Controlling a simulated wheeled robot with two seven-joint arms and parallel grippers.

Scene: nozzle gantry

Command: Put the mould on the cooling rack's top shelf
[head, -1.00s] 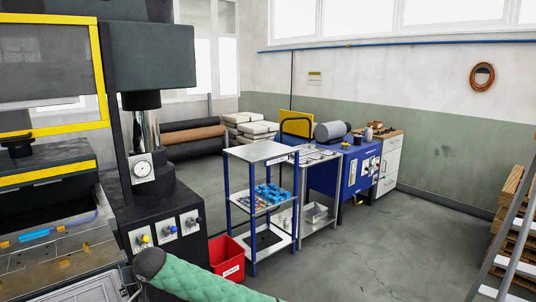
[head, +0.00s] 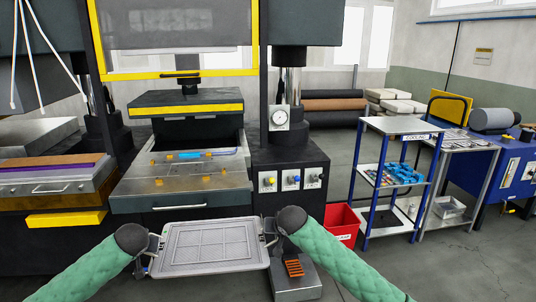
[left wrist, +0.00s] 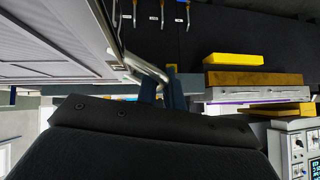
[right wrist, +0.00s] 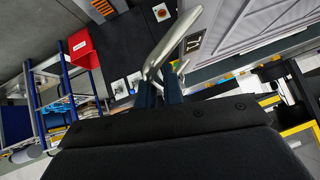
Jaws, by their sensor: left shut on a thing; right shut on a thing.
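The mould is a flat grey metal plate (head: 210,245) with a panelled face, held level between my two arms in front of the press. My left gripper (head: 154,254) is shut on the handle at its left end; the handle also shows in the left wrist view (left wrist: 146,67). My right gripper (head: 268,235) is shut on the handle at its right end, seen too in the right wrist view (right wrist: 165,50). The cooling rack (head: 362,185) has blue posts and stands to the right; its top shelf (head: 400,126) looks bare. Blue parts (head: 400,173) lie on its middle shelf.
The press (head: 180,190) with its open lower bed stands straight ahead. A red bin (head: 342,222) stands on the floor between press and rack. A grey box with an orange grille (head: 295,285) is low beside my right arm. Open floor lies at the right (head: 445,260).

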